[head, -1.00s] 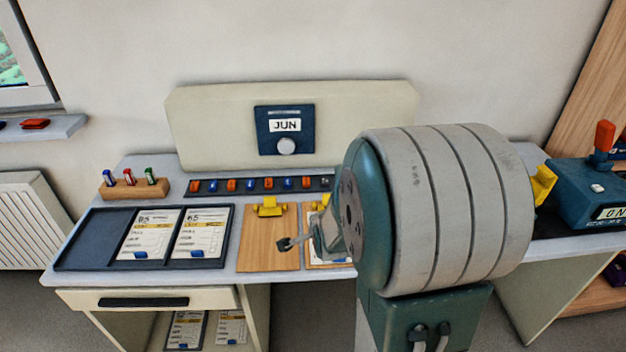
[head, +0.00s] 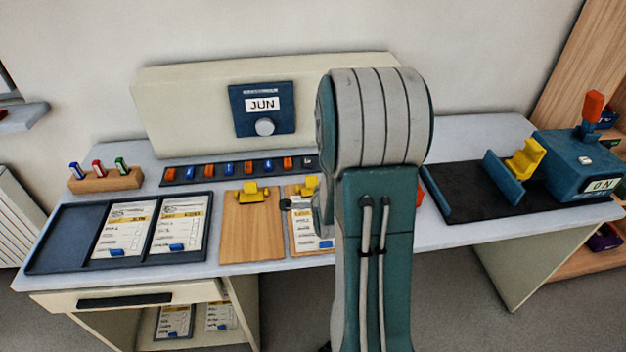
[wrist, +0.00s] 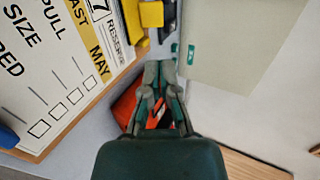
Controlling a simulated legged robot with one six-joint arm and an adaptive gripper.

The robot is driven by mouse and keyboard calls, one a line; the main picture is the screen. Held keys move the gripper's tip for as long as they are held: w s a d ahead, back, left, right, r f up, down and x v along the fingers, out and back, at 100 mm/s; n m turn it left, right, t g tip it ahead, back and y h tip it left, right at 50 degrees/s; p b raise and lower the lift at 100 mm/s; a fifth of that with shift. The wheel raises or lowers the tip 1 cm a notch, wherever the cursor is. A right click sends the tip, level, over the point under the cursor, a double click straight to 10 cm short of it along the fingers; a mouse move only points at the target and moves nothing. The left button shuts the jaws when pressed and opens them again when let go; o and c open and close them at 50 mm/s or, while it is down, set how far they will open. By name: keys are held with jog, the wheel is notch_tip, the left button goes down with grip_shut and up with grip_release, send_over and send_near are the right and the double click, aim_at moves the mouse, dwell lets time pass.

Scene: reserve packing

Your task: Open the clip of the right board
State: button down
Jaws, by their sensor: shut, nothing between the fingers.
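The right board (head: 296,246) is wooden and carries a printed card (head: 303,232). Its yellow clip (head: 308,186) sits at the board's far edge, partly hidden by my arm in the head view. In the wrist view the clip (wrist: 151,14) shows at the top, above the card (wrist: 60,70) marked MAY. My gripper (wrist: 160,72) is shut and empty, to the right of the board and apart from the clip. Whether the clip is open cannot be told.
The left board (head: 252,235) is bare with a yellow clip (head: 252,194). An orange-red object (wrist: 125,106) lies under my fingers. A dark tray (head: 62,240) with cards is at left. A row of coloured pieces (head: 240,170) and the calendar panel (head: 262,110) stand behind.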

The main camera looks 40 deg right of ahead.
aim_at(312, 178)
jog(key=x, duration=1.1)
jog(key=shift+w+a+f, duration=0.1)
jog(key=shift+a, duration=0.05)
jog(key=shift+w+d+f, duration=0.25)
jog(key=shift+w+d, duration=0.1)
jog(key=shift+w, duration=0.05)
jog(key=shift+a, duration=0.1)
jog(key=shift+w, duration=0.1)
